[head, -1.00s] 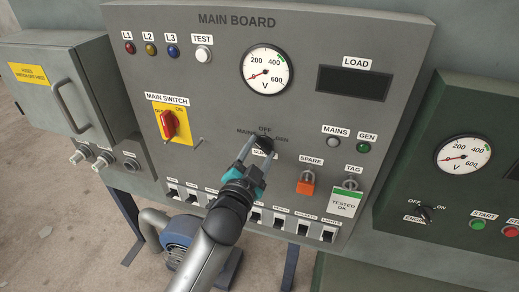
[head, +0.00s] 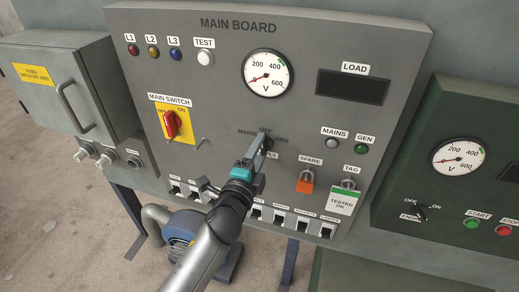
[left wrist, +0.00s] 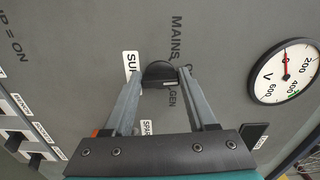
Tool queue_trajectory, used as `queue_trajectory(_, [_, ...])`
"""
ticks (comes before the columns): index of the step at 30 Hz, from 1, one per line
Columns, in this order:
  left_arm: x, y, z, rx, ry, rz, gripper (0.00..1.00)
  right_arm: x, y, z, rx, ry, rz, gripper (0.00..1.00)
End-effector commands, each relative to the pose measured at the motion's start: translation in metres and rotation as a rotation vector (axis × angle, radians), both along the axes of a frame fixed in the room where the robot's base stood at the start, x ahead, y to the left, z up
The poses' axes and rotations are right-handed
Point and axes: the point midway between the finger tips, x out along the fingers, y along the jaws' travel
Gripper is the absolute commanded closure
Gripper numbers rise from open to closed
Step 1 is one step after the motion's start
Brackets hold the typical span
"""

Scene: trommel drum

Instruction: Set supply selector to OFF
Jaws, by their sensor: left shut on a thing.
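The supply selector is a black rotary knob (head: 267,143) low in the middle of the grey main board (head: 215,105). MAINS is lettered to its left, OFF above it and GEN to its right. My left gripper (head: 264,146) reaches it from below and is shut on it. In the left wrist view the dark knob (left wrist: 158,73) sits between the two fingertips (left wrist: 161,76), with a pale mark on its lower right. The fingers partly hide the knob and the SUPPLY label, and I cannot tell exactly which position it points to. My right gripper is not in view.
A red main switch (head: 171,123) on a yellow plate is left of the selector. An orange spare padlock (head: 305,182) and a tag (head: 343,201) hang to the right. A row of breakers (head: 280,219) lies below. A green generator panel (head: 450,110) stands at the right.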

Motion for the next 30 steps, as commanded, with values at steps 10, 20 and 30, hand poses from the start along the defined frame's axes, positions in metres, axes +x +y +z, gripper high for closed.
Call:
queue_trajectory(10, [0.0001, 0.0002, -0.0001, 0.078, -0.024, 0.001, 0.98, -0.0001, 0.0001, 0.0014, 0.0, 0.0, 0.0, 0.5])
queue_trajectory(20, [0.0001, 0.0003, -0.0001, 0.081, -0.025, 0.001, 0.98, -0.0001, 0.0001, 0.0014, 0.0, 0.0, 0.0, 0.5])
queue_trajectory(30, [0.0001, 0.0002, 0.0, 0.08, -0.025, 0.001, 0.12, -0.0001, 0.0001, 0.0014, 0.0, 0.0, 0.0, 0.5])
